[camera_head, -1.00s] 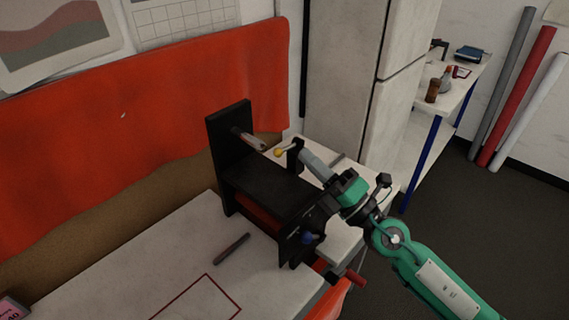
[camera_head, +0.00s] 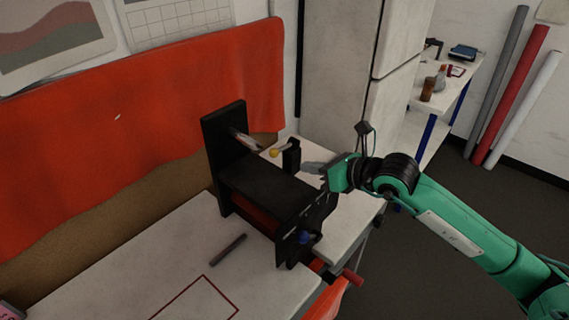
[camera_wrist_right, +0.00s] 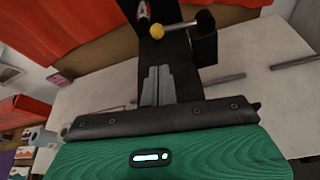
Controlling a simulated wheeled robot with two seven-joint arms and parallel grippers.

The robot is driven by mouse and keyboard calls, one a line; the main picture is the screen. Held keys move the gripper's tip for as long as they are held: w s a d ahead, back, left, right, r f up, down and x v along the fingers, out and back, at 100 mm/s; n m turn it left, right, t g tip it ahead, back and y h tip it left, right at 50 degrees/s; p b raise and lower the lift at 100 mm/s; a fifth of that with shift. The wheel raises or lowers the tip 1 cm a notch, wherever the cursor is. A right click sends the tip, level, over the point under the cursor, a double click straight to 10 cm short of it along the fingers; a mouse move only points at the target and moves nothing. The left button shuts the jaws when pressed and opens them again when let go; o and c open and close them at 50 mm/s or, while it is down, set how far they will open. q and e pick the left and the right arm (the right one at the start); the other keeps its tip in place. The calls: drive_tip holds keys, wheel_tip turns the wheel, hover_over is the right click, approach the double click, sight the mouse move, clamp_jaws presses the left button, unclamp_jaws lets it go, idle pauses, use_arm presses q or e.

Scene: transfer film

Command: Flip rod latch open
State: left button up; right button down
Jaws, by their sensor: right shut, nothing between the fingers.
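A black machine (camera_head: 270,188) stands on the white table. Near its top a short rod ends in a yellow knob (camera_head: 273,153), beside a black upright post (camera_head: 291,153). In the right wrist view the yellow knob (camera_wrist_right: 156,31) is just beyond the fingertips, with the thin rod (camera_wrist_right: 181,24) running right to the black post (camera_wrist_right: 203,47). My right gripper (camera_head: 308,167) is shut and empty, to the right of the post and pointing left. Its fingers also show in the right wrist view (camera_wrist_right: 157,72), apart from the knob. My left gripper is out of view.
A pale roll (camera_head: 243,139) sticks out of the machine's back plate. A dark rod (camera_head: 228,250) lies on the table (camera_head: 180,255) in front. Below my right arm are a blue knob (camera_head: 304,238) and a red handle (camera_head: 352,277). A tall white cabinet (camera_head: 337,85) stands behind.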

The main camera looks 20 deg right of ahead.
sight(283, 147)
drive_tip(key=p+x, duration=0.4)
drive_tip(key=x, duration=0.4)
drive_tip(key=shift+w+a+p, duration=0.2)
drive_tip(key=shift+w+p, duration=0.1)
drive_tip(key=shift+w+a+f, duration=0.35)
drive_tip(key=shift+w, duration=0.05)
drive_tip(key=shift+w, duration=0.1)
